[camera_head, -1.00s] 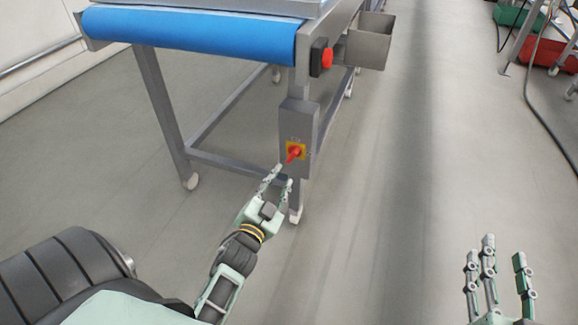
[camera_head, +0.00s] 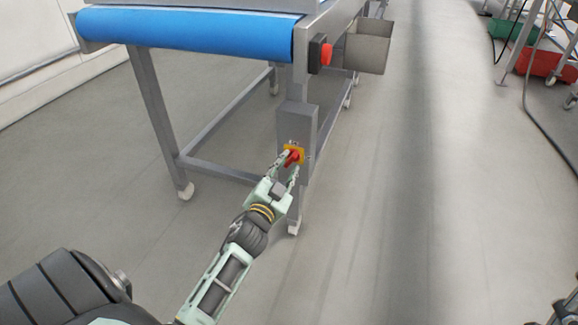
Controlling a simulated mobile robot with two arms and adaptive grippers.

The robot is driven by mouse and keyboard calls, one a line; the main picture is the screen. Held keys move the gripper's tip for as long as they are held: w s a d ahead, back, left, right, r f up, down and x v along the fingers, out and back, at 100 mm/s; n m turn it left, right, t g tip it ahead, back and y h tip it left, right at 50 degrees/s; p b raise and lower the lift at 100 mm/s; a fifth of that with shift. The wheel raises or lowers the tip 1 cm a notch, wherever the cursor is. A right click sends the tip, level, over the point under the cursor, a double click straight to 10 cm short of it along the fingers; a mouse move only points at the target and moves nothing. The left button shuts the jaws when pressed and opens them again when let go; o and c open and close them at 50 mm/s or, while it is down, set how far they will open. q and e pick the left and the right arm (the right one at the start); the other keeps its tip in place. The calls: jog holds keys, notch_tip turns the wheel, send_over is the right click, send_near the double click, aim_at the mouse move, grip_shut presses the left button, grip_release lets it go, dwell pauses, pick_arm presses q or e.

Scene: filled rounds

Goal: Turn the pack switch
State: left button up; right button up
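The pack switch (camera_head: 292,156) is a red rotary handle on a yellow plate. It sits on the front of a grey box on the conveyor's near leg. My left gripper (camera_head: 287,165) is at the switch, with one finger on each side of the red handle. The fingers are apart, and I cannot tell whether they touch the handle. They hide part of the plate's lower edge.
The conveyor (camera_head: 190,28) with a blue belt stands on grey legs with casters. A red push button (camera_head: 326,55) and an open metal bin (camera_head: 368,48) are on its right side. Green and red crates (camera_head: 545,62) lie far right. The floor in the middle is clear.

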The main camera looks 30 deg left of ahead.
pick_arm(q)
jog(key=shift+x, duration=1.3)
grip_shut()
